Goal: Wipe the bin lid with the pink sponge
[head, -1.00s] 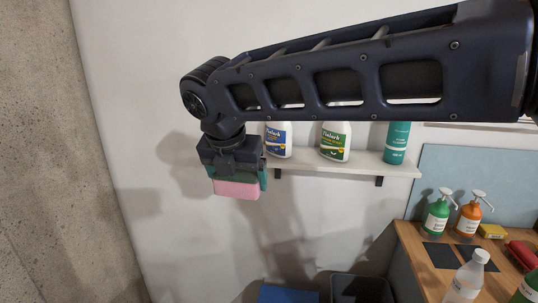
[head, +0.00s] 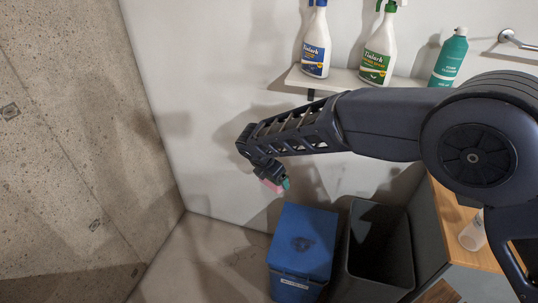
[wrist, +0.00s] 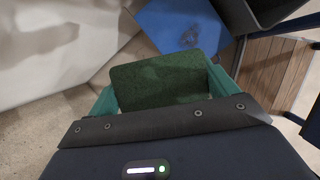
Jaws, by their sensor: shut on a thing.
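My gripper (head: 274,182) is shut on the pink sponge (head: 269,186) and holds it in the air near the wall. In the wrist view the sponge's dark green face (wrist: 160,82) shows between the teal fingertips; its pink part is hidden there. The blue bin (head: 300,286) stands on the floor below and a little right of my gripper. Its flat blue lid (head: 313,226) is shut and has a dark smudge (head: 302,244) near its middle. The lid also shows beyond the sponge in the wrist view (wrist: 168,20). The sponge is apart from the lid.
A dark grey open bin (head: 380,283) stands right of the blue one. A cabinet with a wooden top (head: 456,215) is farther right, with a clear bottle (head: 473,232) on it. A wall shelf (head: 340,81) above my arm holds several bottles. Floor left of the blue bin is clear.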

